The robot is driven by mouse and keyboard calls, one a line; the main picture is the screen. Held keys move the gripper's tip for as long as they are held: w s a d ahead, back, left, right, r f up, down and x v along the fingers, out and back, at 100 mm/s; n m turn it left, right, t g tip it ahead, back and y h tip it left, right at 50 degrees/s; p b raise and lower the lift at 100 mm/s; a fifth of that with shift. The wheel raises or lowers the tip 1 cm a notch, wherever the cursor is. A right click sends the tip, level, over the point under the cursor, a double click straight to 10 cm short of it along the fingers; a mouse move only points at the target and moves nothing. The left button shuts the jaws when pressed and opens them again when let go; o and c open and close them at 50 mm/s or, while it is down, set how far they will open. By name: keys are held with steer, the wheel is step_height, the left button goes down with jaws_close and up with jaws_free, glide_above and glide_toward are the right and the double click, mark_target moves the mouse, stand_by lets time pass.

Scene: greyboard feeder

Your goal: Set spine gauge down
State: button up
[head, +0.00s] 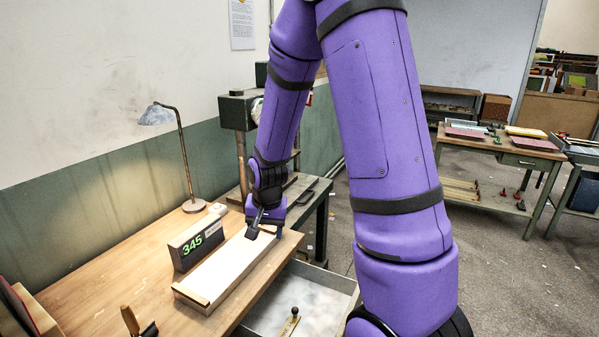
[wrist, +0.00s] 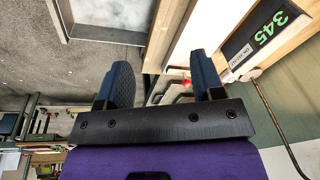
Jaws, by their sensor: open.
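My gripper (head: 266,232) is open over the far end of the long pale wooden feeder (head: 228,268) on the bench. In the wrist view my gripper (wrist: 164,82) has its two dark fingers wide apart, and I see nothing held between them. A brass piece with a dark knob (head: 291,321), which may be the spine gauge, lies in the open grey drawer (head: 322,300) below the bench edge. It is apart from my gripper. I cannot confirm from its shape that it is the gauge.
A dark display box reading 345 (head: 197,243) stands along the feeder's left side. A desk lamp (head: 184,160) is behind it. A wooden-handled tool (head: 130,320) is at the near bench edge. The bench (head: 100,270) is bare to the left.

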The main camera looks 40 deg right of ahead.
steer(key=s+a+r+n+t, duration=0.1)
steer(key=s+a+r+n, duration=0.1)
steer(key=s+r, duration=0.35)
steer(key=s+a+r+n+t, duration=0.1)
steer(key=s+a+r+n, duration=0.15)
steer(key=r, duration=0.65)
steer(key=s+a+r+n, duration=0.2)
steer(key=s+r, duration=0.3)
steer(key=r, duration=0.2)
steer(key=s+a+r+n+t, duration=0.1)
steer(key=s+r, duration=0.3)
steer(key=s, duration=0.4)
steer(key=shift+s+a+n, duration=0.2)
steer(key=shift+s+n, duration=0.05)
steer(key=shift+n, duration=0.4)
